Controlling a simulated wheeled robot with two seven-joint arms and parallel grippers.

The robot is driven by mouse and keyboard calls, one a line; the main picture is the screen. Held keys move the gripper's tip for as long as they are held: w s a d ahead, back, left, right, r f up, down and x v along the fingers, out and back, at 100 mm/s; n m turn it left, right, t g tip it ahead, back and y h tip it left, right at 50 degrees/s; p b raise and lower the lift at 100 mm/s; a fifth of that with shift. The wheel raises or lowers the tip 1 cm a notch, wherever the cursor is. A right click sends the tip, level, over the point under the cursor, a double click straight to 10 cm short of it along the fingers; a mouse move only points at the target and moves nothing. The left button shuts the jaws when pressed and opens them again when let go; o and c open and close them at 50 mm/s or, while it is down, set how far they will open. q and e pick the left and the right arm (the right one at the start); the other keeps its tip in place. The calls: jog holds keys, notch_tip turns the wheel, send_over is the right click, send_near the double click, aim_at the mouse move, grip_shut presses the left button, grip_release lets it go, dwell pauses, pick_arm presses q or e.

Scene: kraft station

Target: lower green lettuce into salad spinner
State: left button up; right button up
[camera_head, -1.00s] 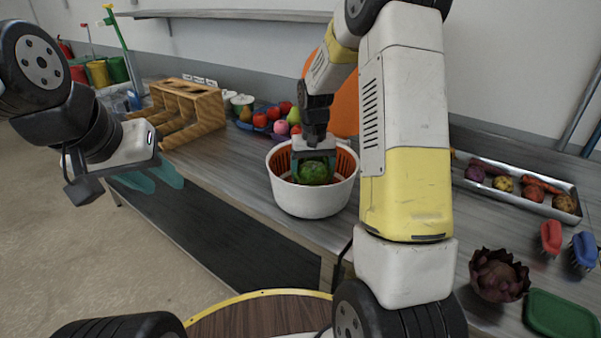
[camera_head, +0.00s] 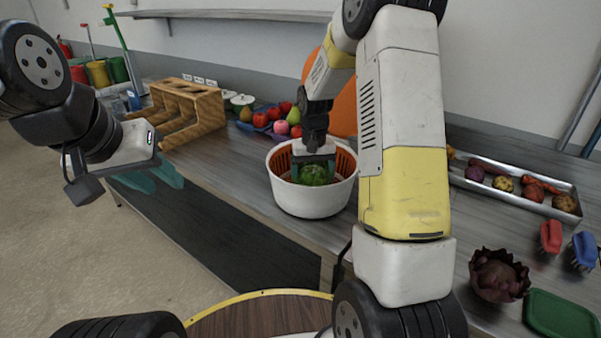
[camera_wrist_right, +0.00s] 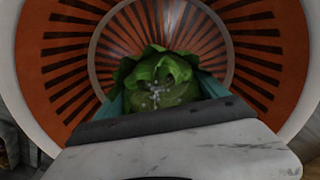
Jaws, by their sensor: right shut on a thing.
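The salad spinner is a white bowl (camera_head: 311,201) with an orange slotted basket (camera_wrist_right: 85,65) inside, standing on the counter in the head view. The green lettuce (camera_head: 314,175) is inside the spinner's opening, partly below the rim. It also shows in the right wrist view (camera_wrist_right: 160,80), centred over the basket floor. My right gripper (camera_head: 313,168) points down into the spinner and is shut on the lettuce, with teal fingers on both sides of it. I cannot tell whether the lettuce touches the basket floor. My left gripper (camera_head: 150,178) hangs at the left, away from the counter, its teal fingers apart and empty.
A wooden divided rack (camera_head: 185,110) and a blue tray of fruit stand behind the spinner to the left. A metal tray (camera_head: 520,185) of vegetables, two brushes, a dark red artichoke-like vegetable (camera_head: 498,275) and a green board (camera_head: 560,315) lie at the right.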

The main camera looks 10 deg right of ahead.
aim_at(313, 168)
jog(key=shift+f, duration=0.45)
dwell(0.3)
jog(key=o, duration=1.4)
jog(key=shift+c, duration=0.2)
notch_tip(313, 168, up, 8)
jog(key=shift+f, duration=0.25)
jog(key=s+a+r+t+y, duration=0.1)
jog(key=s+r+t, duration=0.2)
jog(key=s+r, duration=0.85)
jog(key=s+a+r+t, duration=0.1)
jog(key=s+r, duration=0.1)
jog(key=s, duration=0.4)
jog(key=s+a+r+n+t+y, duration=0.1)
jog(key=s+t, duration=0.1)
jog(key=s, duration=0.5)
jog(key=shift+s+r, duration=0.15)
jog(key=shift+r, duration=0.25)
